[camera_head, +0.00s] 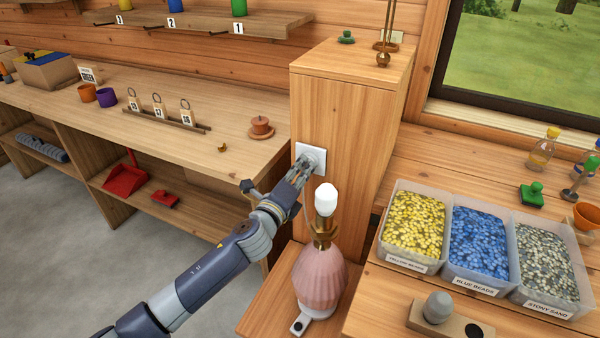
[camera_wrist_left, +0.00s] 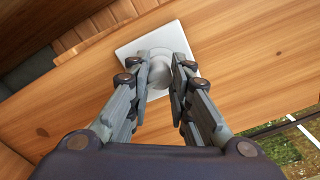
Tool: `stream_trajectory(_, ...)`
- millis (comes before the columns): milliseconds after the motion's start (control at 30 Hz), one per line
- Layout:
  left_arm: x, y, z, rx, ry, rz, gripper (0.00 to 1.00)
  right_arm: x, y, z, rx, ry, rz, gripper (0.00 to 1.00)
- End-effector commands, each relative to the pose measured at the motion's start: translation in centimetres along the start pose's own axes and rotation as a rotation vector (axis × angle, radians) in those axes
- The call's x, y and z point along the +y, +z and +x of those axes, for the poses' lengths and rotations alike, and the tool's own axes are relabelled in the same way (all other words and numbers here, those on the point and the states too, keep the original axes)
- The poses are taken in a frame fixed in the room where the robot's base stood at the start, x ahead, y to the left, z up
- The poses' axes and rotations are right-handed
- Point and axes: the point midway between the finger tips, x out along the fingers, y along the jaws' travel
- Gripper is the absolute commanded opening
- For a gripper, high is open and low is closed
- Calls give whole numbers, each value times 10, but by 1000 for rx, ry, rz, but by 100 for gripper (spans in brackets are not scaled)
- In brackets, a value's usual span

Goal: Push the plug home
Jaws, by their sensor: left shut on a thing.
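A white outlet plate (camera_head: 309,154) is fixed to the side of a wooden cabinet, and it also shows in the left wrist view (camera_wrist_left: 133,48). A pale grey plug (camera_wrist_left: 160,70) stands in front of the plate. My left gripper (camera_head: 304,168) is shut on the plug, with one finger on each side of it in the left wrist view (camera_wrist_left: 160,80). I cannot tell whether the plug touches the plate's face all round. A pink lamp (camera_head: 320,278) with a white bulb stands below and to the right of the gripper. My right gripper is not in view.
The wooden cabinet (camera_head: 345,110) rises behind the lamp. Bins of yellow beads (camera_head: 412,262), blue beads (camera_head: 470,283) and stony sand (camera_head: 540,302) stand on the right bench. A workbench (camera_head: 185,135) with small pots and tags runs along the left.

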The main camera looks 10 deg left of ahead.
Motion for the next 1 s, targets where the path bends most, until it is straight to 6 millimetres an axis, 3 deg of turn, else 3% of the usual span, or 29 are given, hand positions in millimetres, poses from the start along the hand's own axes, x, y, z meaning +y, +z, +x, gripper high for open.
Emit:
stream_trajectory(200, 0, 0, 3, 1, -1, -1, 0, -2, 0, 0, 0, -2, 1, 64)
stream_trajectory(233, 0, 0, 3, 1, -1, -1, 24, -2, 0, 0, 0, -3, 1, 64)
stream_trajectory(300, 0, 0, 3, 1, -1, 0, 40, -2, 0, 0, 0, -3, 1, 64)
stream_trajectory(333, 0, 0, 3, 1, -1, 0, 43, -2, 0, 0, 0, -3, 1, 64)
stream_trajectory(733, 0, 0, -1, 1, 0, 0, 43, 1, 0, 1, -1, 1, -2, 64)
stream_trajectory(1000, 1, -1, -39, 2, 1, 0, 43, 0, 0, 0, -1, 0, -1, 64)
